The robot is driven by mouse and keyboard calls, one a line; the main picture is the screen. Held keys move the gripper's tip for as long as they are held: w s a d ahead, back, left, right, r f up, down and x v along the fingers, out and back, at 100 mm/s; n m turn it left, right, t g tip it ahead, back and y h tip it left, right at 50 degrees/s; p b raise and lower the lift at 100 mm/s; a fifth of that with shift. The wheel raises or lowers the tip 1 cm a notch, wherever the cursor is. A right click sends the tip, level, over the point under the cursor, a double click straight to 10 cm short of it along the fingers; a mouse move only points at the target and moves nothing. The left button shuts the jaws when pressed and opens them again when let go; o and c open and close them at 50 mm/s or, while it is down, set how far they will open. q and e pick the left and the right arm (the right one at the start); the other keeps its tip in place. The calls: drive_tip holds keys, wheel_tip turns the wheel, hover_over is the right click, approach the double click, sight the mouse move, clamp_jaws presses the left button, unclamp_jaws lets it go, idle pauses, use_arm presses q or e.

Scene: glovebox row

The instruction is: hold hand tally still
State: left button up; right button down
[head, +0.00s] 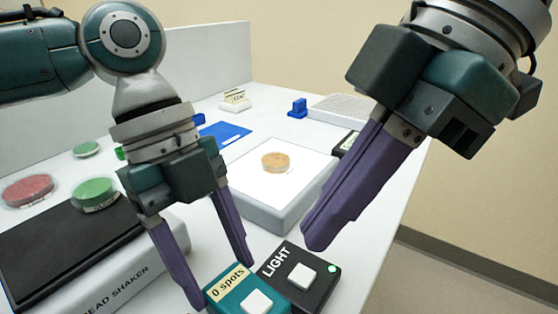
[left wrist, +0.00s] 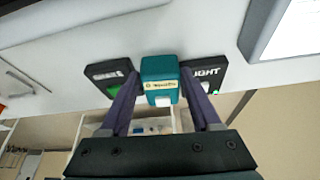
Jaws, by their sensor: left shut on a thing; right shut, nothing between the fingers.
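The hand tally is a teal box (head: 216,303) with a label reading "0 spots" and a white button, near the bottom of the head view. It also shows in the left wrist view (left wrist: 158,67), between the fingers. My left gripper (head: 224,284) reaches down from above and is shut on the tally, one purple finger on each side. My right gripper (head: 318,238) is shut and empty, hanging above and right of the tally, apart from it.
A black LIGHT switch box (head: 312,266) is right beside the tally. A black box with a green button (left wrist: 108,77) is on its other side. A bead shaker (head: 150,262) stands left. A light pad (head: 246,178) bears an orange dish (head: 276,162). Red (head: 28,190) and green (head: 95,193) dishes sit left.

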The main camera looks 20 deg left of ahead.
sight(270, 305)
drive_tip(key=shift+a, duration=0.1)
idle(0.8)
drive_tip(key=s+a+r+n+t+y, duration=0.1)
drive_tip(key=a+t+y, duration=0.1)
drive_tip(key=s+a+r+n+t+y, duration=0.1)
drive_tip(key=r, duration=0.1)
drive_tip(key=shift+s+a+t+y, duration=0.2)
drive_tip(key=shift+a+t+y, duration=0.2)
drive_tip(key=shift+f, duration=4.4)
drive_tip(key=shift+f, duration=0.15)
drive_tip(key=shift+f, duration=0.25)
